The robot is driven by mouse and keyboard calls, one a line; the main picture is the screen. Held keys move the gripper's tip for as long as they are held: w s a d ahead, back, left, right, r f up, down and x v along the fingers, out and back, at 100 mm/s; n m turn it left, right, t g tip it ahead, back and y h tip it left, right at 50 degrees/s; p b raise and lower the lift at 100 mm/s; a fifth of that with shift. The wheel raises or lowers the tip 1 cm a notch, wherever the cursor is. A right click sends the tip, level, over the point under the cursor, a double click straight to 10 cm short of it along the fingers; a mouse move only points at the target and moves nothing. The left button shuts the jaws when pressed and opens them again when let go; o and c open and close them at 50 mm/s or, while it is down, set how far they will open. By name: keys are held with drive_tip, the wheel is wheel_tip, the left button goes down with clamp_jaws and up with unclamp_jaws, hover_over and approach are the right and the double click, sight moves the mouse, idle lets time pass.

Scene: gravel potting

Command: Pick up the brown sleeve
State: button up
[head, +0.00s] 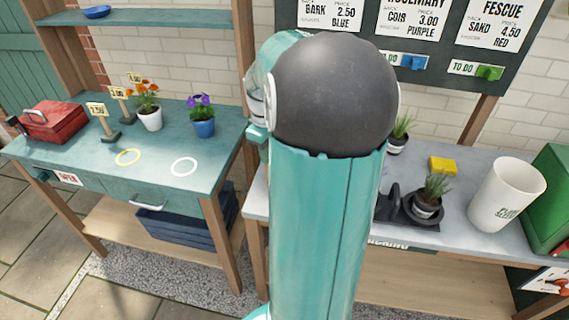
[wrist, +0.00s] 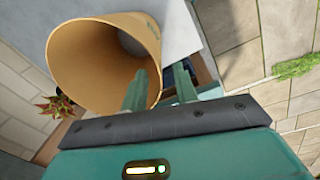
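The brown sleeve (wrist: 85,58) shows large in the wrist view, with its wide round mouth facing the camera. My gripper (wrist: 161,72) is open, its two fingers apart at the right side of the sleeve's rim. One finger overlaps the sleeve's mouth and appears to be inside it; the other is outside, so the wall lies between them. I cannot tell whether either finger touches it. In the head view my arm hides my gripper and the sleeve.
In the head view a white plant-sleeve bin (head: 506,195) stands on the right bench, near a small potted plant (head: 427,198) on a dark stand and a yellow block (head: 442,165). The left table (head: 75,150) holds two potted flowers and a red toolbox (head: 53,121).

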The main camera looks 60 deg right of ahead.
wheel_tip(320, 180, down, 5)
drive_tip(key=shift+d, duration=0.15)
clamp_jaws()
